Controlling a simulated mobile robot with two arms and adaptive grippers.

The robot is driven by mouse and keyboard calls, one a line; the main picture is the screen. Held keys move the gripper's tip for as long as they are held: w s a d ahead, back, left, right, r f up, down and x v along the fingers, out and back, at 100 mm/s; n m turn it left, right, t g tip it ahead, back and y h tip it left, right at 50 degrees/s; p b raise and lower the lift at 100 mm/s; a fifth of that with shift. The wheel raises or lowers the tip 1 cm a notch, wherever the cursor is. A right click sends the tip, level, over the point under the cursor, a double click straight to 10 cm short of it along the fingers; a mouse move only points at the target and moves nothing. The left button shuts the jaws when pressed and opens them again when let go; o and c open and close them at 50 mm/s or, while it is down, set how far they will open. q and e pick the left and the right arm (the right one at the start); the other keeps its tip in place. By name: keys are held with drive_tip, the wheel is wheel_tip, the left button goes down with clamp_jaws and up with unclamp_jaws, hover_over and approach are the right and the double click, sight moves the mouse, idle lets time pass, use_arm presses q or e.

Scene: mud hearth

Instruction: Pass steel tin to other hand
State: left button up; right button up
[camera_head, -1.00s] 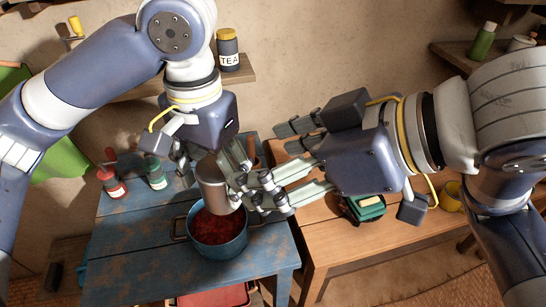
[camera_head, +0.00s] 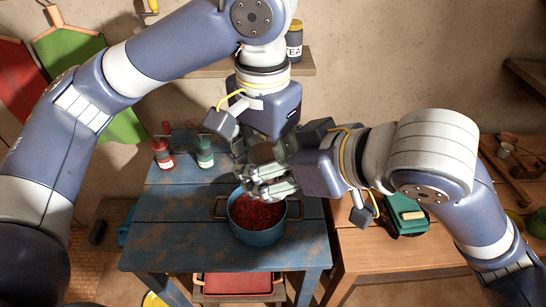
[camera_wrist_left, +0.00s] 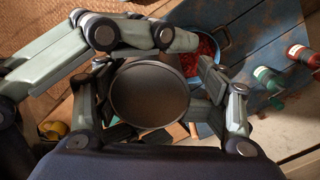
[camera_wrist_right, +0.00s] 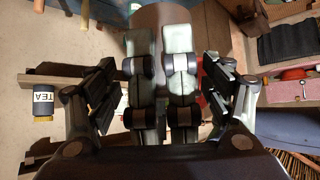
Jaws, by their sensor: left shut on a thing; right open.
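The steel tin (camera_head: 262,152) is mostly hidden behind the grippers in the head view, above the back of the blue pot. In the left wrist view its dark round end (camera_wrist_left: 148,95) lies between the fingers. In the right wrist view part of its brownish side (camera_wrist_right: 165,14) shows at the top. My left gripper (camera_head: 243,160) comes down from above and is shut on the tin. My right gripper (camera_head: 268,182) comes in from the right with its fingers open, overlapping the tin and the left fingers. Whether the right fingers touch the tin is hidden.
The blue pot (camera_head: 257,238) with red contents stands on the blue table (camera_head: 165,235) below the hands. A red bottle (camera_head: 163,155) and a green bottle (camera_head: 205,152) stand at the back left. A wooden table (camera_head: 385,250) is to the right. A TEA jar (camera_head: 294,45) stands on the shelf.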

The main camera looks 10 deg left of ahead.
drive_tip(key=c, duration=1.2)
use_arm(q)
drive_tip(key=o, duration=1.9)
use_arm(e)
drive_tip(key=shift+o, duration=0.2)
